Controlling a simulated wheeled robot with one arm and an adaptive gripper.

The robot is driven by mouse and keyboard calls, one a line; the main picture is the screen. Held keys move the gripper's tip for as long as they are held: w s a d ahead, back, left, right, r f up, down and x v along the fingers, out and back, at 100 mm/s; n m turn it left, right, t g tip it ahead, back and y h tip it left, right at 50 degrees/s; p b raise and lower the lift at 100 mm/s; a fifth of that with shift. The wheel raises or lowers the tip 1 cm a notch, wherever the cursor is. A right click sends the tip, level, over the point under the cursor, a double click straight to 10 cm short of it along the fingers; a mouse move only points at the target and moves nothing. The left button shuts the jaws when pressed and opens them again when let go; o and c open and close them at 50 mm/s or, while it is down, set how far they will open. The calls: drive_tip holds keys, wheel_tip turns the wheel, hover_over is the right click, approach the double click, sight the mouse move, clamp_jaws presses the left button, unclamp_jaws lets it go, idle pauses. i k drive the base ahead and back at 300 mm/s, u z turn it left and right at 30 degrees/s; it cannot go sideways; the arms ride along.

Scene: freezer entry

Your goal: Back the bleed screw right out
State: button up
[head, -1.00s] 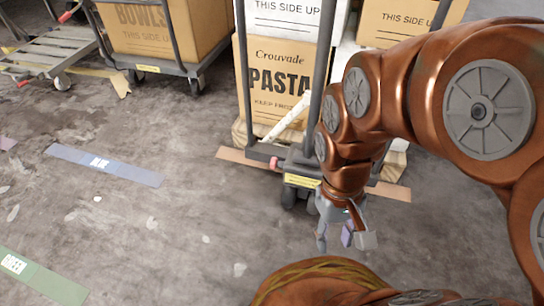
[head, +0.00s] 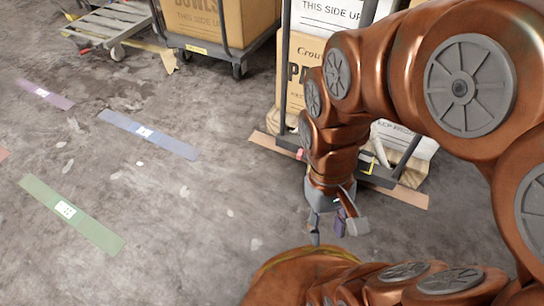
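No bleed screw can be made out in the head view. My gripper (head: 334,236) hangs at the end of my copper-coloured arm, pointing down over the grey floor, right of the picture's middle. Its fingers look spread apart. A small purple patch shows between them, by the right finger; I cannot tell whether it is part of the gripper.
A trolley with cartons, including a brown box (head: 294,90), stands behind my arm. Another trolley with a brown box (head: 222,22) and a slatted flat cart (head: 108,28) stand at the back left. Blue (head: 170,144) and green (head: 90,233) floor strips lie on open floor.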

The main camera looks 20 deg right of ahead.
sight(301, 152)
drive_tip(key=u, duration=1.3)
drive_tip(key=i, duration=1.15)
drive_tip(key=z, duration=2.8)
